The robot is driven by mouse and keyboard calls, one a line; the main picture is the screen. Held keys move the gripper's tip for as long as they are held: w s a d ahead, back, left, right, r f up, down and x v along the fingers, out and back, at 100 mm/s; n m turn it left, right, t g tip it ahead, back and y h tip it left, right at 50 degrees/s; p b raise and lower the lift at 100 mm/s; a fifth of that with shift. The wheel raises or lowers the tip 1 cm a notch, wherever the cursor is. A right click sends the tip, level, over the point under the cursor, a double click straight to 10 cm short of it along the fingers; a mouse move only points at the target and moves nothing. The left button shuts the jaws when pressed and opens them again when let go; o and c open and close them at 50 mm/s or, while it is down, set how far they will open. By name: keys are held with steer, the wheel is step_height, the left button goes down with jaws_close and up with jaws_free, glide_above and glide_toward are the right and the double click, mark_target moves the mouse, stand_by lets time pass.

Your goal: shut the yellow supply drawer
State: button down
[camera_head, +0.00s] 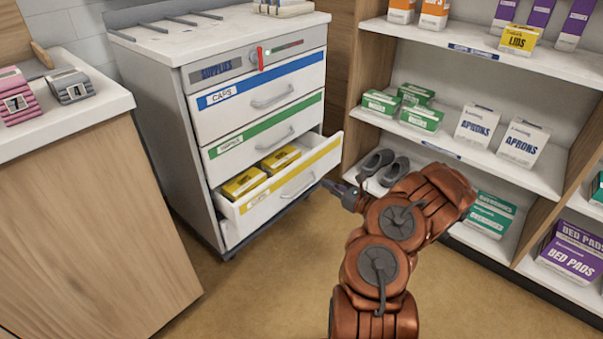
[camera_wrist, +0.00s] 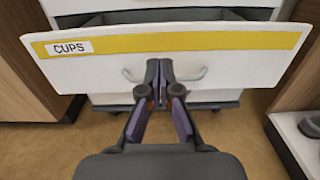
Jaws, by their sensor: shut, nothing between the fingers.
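The yellow supply drawer (camera_head: 283,189) is the lowest banded drawer of the supply cabinet and stands pulled out, with yellow boxes inside. In the wrist view its white front (camera_wrist: 106,66) has a yellow stripe and a label reading CUPS. My gripper (camera_head: 338,184) is just off the right part of the drawer front in the head view. In the wrist view my gripper (camera_wrist: 159,67) has its fingers together, in front of the drawer's handle (camera_wrist: 196,77) and covering its middle. I cannot tell whether the fingertips touch the front.
The blue drawer (camera_head: 240,105) and green drawer (camera_head: 240,140) above are closed. A wooden counter (camera_head: 90,210) stands at left. An open shelf (camera_head: 480,150) with boxes and dark shoes (camera_head: 385,166) stands at right. Floor in front of the cabinet is clear.

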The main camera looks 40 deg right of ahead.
steer(key=b, duration=0.3)
glide_toward(296, 166)
steer(key=x, duration=0.5)
steer(key=shift+a+f, duration=0.15)
steer(key=shift+x, duration=1.05)
